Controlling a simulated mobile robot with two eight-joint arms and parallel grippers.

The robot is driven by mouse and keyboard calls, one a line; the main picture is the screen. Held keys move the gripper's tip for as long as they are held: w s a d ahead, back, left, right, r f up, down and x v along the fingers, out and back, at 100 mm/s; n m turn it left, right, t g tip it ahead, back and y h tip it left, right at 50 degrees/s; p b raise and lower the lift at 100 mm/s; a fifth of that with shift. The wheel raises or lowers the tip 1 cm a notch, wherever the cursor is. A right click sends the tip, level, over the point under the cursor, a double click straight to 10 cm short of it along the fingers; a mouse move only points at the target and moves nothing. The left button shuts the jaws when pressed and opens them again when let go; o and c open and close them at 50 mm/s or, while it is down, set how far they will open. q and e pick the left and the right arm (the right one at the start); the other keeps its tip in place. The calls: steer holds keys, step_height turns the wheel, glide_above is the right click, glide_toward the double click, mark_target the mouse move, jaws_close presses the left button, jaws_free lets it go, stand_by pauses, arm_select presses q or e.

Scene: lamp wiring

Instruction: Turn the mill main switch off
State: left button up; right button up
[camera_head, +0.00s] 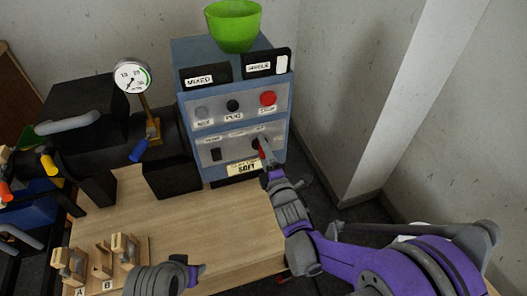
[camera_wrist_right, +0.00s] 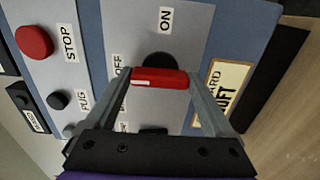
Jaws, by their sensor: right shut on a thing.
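The mill (camera_head: 183,108) is a blue cabinet at the middle of the head view. Its main switch is a red handle (camera_head: 264,149) on a dark round base, low on the right of the front panel. My right gripper (camera_head: 266,160) is at the switch. In the right wrist view, the fingers are on both ends of the red handle (camera_wrist_right: 158,77). An ON label (camera_wrist_right: 165,19) and an OFF label (camera_wrist_right: 118,68) show beside it; the OFF label is near the handle's left end. My left gripper (camera_head: 196,272) is low in the head view, away from the mill; its jaws are unclear.
A red STOP button (camera_head: 268,98) sits above the switch. A green bowl (camera_head: 233,24) tops the mill. A gauge (camera_head: 132,76) and black machine stand to the left. Wooden holders (camera_head: 124,248) are at the front left. The wooden table (camera_head: 225,225) is clear before the mill.

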stand_by(0.3)
steer(key=o, duration=1.1)
steer(key=shift+s, duration=0.1)
steer(key=v, duration=1)
steer(key=shift+s+d, duration=0.15)
steer(key=shift+s, duration=0.15)
